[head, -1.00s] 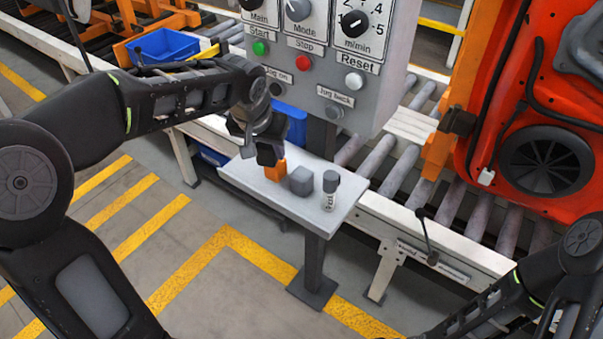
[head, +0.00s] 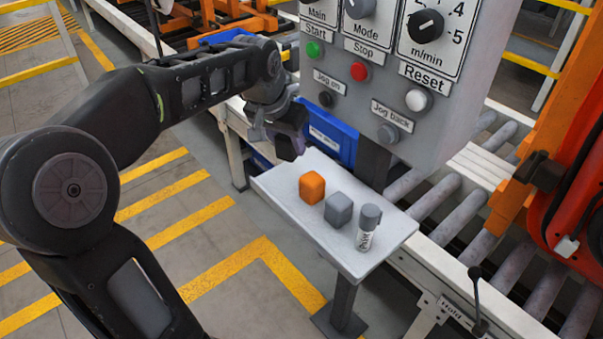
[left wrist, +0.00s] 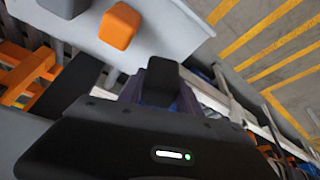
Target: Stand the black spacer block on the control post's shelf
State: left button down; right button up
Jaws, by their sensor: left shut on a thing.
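The control post's shelf (head: 278,183) is a light grey plate. On it stand an orange block (head: 312,187), a grey block (head: 338,209) and a small bottle with a grey cap (head: 368,228). My left gripper (head: 288,138) is shut on the black spacer block (head: 286,150), at the shelf's far left end. The black block also shows between the fingers in the left wrist view (left wrist: 163,78), apart from the orange block (left wrist: 119,25). I cannot tell its exact height over the shelf. My right gripper is out of view.
The control panel (head: 380,75), with buttons and knobs, rises close behind the shelf. A roller conveyor (head: 432,197) runs behind and to the right. A blue bin (head: 332,137) is behind the shelf. Bare shelf shows left of the orange block.

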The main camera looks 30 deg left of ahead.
pick_arm(q)
jog(key=shift+f, duration=1.4)
jog(key=shift+f, duration=1.85)
jog(key=shift+f, duration=0.15)
jog(key=c, duration=0.8)
grip_release()
jog(key=shift+c, duration=0.2)
